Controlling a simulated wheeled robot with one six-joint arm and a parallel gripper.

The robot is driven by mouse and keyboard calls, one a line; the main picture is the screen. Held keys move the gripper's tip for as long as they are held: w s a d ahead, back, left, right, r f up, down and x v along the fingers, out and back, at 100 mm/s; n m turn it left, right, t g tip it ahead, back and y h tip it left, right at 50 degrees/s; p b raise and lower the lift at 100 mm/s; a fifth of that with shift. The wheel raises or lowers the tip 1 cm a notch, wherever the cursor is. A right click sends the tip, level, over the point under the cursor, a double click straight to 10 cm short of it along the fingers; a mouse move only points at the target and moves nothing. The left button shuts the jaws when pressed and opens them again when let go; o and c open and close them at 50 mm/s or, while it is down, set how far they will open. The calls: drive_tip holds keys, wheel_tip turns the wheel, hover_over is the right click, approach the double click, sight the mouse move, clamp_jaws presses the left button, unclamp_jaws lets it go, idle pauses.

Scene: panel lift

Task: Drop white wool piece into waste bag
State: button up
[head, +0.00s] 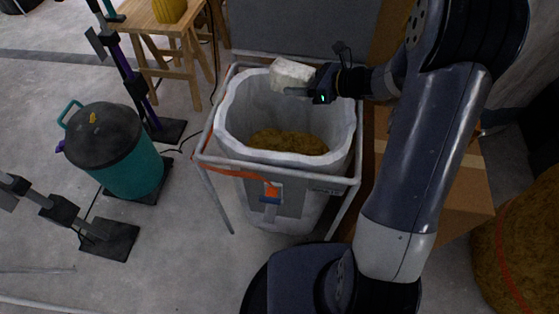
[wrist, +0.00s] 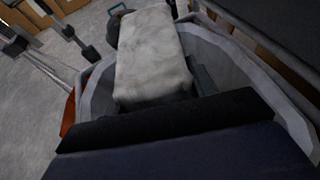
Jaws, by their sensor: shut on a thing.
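The white wool piece (head: 291,74) is a pale block held in my gripper (head: 307,86). It is over the back right part of the waste bag opening in the head view. In the wrist view the wool piece (wrist: 152,55) fills the middle, with a grey-green finger (wrist: 204,80) at its right side. My gripper is shut on it. The waste bag (head: 228,116) is a white, open-topped liner in a metal frame, with brown wool lying inside. The bag's rim also shows in the wrist view (wrist: 88,97), around and below the wool piece.
A teal bin (head: 128,165) with a black lid stands left of the bag. A wooden stool (head: 160,35) is behind, at the upper left. Cardboard boxes (head: 465,205) stand right of the bag. Stands (head: 105,240) are on the left floor.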

drive_tip(key=shift+f+b, duration=2.45)
drive_tip(key=shift+f, duration=0.55)
drive_tip(key=o, duration=1)
drive_tip(key=p+v, duration=0.2)
drive_tip(key=v, duration=0.9)
drive_tip(key=shift+a, duration=0.1)
